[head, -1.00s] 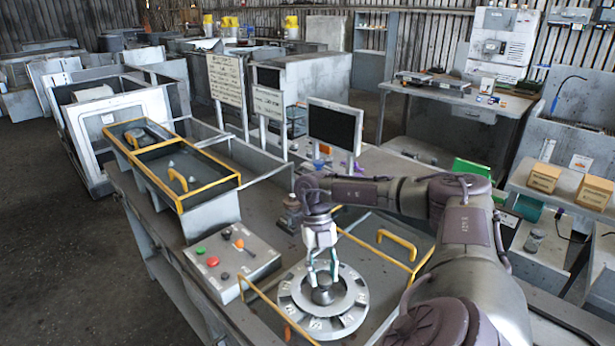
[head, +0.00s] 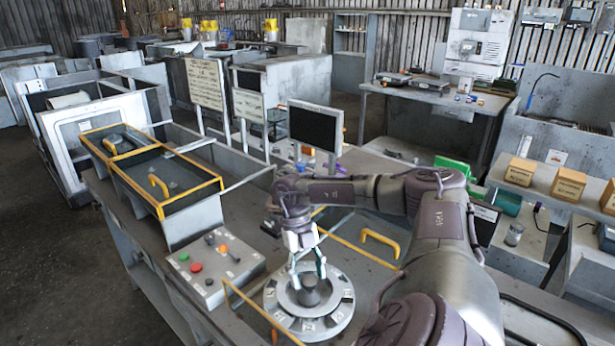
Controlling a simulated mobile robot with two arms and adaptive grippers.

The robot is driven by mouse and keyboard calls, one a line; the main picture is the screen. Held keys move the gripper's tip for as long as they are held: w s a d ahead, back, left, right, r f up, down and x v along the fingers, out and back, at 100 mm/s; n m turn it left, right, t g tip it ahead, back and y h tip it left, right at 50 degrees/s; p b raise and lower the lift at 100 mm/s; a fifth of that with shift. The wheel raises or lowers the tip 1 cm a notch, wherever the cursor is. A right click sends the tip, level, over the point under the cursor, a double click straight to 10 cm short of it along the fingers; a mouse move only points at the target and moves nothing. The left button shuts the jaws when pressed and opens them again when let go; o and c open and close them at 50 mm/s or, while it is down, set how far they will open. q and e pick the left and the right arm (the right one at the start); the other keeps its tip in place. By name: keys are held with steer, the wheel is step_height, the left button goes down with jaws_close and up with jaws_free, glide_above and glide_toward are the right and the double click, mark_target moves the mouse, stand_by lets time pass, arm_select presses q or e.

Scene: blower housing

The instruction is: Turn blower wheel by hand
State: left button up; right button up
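The blower wheel (head: 342,313), a round grey disc with slots around its rim and a dark raised hub (head: 310,293), lies flat in the yellow-railed bay at the front. My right gripper (head: 309,275) points down over the hub. Its two slim, pale-and-green fingers stand apart, one on each side of the hub's top. I see no clear grip on the hub, and contact is too small to tell. My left gripper is not in view.
A control box (head: 215,268) with red and green buttons sits left of the wheel. Yellow rails (head: 380,242) edge the bay. A black monitor (head: 314,127) stands behind my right arm. A yellow-framed bin (head: 166,182) is at left.

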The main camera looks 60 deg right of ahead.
stand_by(0.3)
steer(key=v, duration=1.2)
steer(key=shift+a+f, duration=0.1)
steer(key=shift+f, duration=0.05)
